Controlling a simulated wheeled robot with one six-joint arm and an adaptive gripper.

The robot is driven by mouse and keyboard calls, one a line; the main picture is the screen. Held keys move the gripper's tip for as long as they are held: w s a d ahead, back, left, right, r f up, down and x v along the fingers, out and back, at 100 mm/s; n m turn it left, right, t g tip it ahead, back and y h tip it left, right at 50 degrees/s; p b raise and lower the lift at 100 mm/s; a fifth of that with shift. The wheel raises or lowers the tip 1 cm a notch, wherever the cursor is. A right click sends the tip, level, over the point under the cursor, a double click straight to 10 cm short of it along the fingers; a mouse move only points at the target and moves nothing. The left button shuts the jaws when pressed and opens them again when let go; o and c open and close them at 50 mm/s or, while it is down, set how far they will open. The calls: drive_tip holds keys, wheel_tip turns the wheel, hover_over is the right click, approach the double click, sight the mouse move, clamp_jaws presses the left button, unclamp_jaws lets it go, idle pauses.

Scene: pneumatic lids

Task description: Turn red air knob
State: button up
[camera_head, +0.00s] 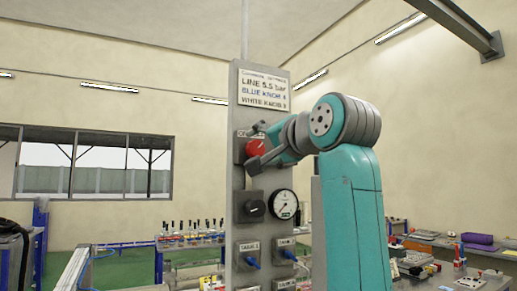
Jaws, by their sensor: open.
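The red air knob (256,148) is on a grey box in the upper part of the upright grey panel (242,95). Part of it is hidden by my gripper (254,148). My gripper is open at the knob, with one finger above it and one below right of it. I cannot tell whether the fingers touch the knob. My teal arm reaches in from the right. A printed sign (264,88) above reads "LINE 5.5 bar" and names a blue knob and a white knob.
Lower boxes carry blue fittings (252,262). Cluttered benches stand behind on the left and at the right. The wall space above the arm is clear.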

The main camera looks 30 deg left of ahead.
sight(259, 147)
drive_tip(key=shift+x, duration=1.5)
drive_tip(key=c, duration=1.2)
drive_tip(key=shift+o, duration=0.2)
